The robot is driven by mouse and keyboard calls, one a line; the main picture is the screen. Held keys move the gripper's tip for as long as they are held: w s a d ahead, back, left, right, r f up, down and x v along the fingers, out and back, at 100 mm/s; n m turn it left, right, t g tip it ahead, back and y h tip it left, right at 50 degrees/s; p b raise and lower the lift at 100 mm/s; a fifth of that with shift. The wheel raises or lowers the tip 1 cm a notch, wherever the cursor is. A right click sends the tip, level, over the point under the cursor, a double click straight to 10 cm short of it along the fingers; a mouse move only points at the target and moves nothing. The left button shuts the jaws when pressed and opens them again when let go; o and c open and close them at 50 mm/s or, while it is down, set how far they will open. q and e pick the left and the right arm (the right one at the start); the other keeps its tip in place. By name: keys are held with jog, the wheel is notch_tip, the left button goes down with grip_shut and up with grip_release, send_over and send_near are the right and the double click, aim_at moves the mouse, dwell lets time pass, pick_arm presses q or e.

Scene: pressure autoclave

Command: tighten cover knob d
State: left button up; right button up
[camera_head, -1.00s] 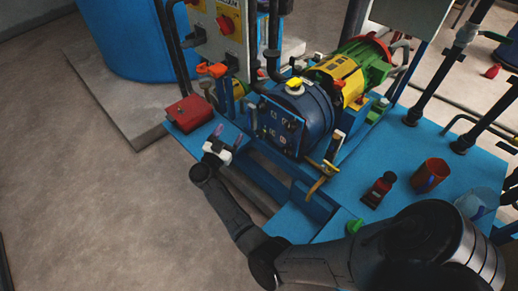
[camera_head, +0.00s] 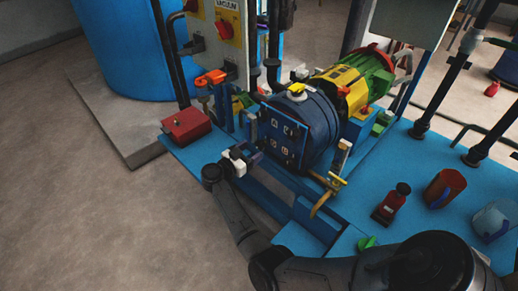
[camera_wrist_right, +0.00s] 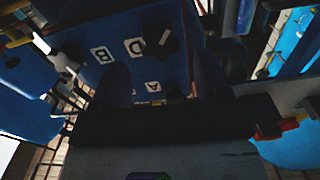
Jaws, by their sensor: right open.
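The autoclave's square blue cover (camera_head: 282,137) faces front-left, with several small lettered plates and dark knobs on it. In the right wrist view the cover (camera_wrist_right: 180,62) shows plates B, D and A. A dark knob (camera_wrist_right: 166,39) is beside plate D (camera_wrist_right: 134,46). My right gripper (camera_head: 247,156) is open and in front of the cover's lower left side. In the wrist view its dark fingers (camera_wrist_right: 160,82) point at the cover, with no knob clearly between them. Contact cannot be told. My left gripper is out of view.
A yellow handle (camera_head: 326,192) sticks out at the lower right of the cover. A red box (camera_head: 186,126) is on the bench's left end.

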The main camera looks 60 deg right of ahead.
aim_at(260, 145)
jog(key=b+x, duration=0.1)
jog(key=x, duration=0.2)
jog(key=shift+d, duration=0.15)
jog(key=shift+s+d, duration=0.15)
jog(key=shift+d, duration=0.4)
jog(key=shift+c, duration=0.4)
jog(key=c, duration=0.8)
jog(key=shift+c, duration=0.2)
